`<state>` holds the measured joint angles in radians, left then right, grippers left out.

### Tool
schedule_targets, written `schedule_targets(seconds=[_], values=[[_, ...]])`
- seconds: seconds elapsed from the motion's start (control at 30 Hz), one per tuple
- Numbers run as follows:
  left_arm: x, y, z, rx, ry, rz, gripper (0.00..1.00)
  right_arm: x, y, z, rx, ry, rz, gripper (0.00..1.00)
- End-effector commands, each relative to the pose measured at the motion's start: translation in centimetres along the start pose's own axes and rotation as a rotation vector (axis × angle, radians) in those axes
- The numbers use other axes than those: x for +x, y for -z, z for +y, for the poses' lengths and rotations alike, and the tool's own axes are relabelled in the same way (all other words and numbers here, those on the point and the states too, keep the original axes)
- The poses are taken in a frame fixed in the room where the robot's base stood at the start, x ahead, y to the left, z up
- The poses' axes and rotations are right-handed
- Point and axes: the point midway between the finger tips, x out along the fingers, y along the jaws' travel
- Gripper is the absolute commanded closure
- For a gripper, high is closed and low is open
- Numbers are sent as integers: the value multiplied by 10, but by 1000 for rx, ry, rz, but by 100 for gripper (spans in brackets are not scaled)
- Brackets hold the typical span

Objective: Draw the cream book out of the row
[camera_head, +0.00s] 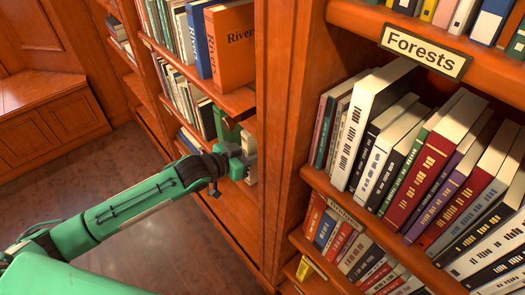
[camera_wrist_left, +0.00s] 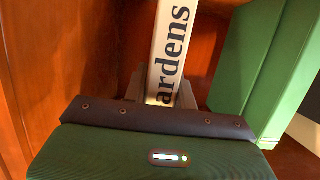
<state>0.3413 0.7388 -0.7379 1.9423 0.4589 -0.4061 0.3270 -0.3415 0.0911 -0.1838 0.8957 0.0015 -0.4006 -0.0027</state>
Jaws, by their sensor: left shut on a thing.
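The cream book (camera_wrist_left: 172,45) stands upright in the left wrist view, its spine lettered "ardens" in black, with the lower end hidden behind my gripper. My left gripper (camera_wrist_left: 160,90) has a finger on each side of the spine and is shut on it. In the head view my left gripper (camera_head: 243,158) reaches into the shelf below the orange "River" book, close to the upright post. My right gripper is not in view.
A green book (camera_wrist_left: 262,60) stands right of the cream book, and a wooden panel (camera_wrist_left: 70,50) is on its left. In the head view, the orange "River" book (camera_head: 231,45) is above my gripper. A wooden post (camera_head: 283,120) separates it from the "Forests" shelves. Open floor (camera_head: 130,190) lies left.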

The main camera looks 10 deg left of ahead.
Motion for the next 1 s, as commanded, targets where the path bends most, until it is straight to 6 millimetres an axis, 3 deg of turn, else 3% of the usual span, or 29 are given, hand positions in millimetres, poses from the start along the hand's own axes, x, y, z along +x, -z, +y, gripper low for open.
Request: schedule_targets(seconds=[0.2, 0.3, 1.0], values=[[0, 2, 0, 1, 0, 4, 100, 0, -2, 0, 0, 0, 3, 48], [0, 2, 0, 1, 0, 4, 100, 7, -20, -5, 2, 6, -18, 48], [-65, -17, 0, 1, 1, 2, 100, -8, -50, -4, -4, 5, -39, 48]])
